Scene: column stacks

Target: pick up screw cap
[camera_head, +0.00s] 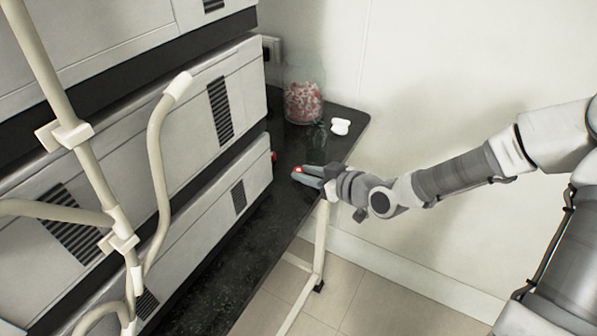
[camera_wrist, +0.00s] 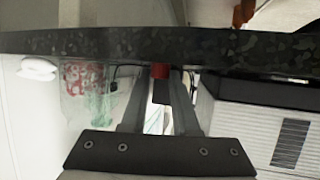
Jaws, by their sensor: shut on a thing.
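The screw cap is a small red piece (camera_head: 299,169) at the tips of my gripper (camera_head: 306,174) in the head view. In the wrist view the red cap (camera_wrist: 160,70) sits between the two fingertips (camera_wrist: 160,76), and the fingers are shut on it. The gripper is at the front edge of the dark speckled table (camera_head: 222,290). I cannot tell whether the cap touches the table top. The fingers hide part of the cap.
Grey instrument stacks (camera_head: 225,190) stand left of the gripper, with pale tubing (camera_head: 157,150) in front. The floor on the right is open.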

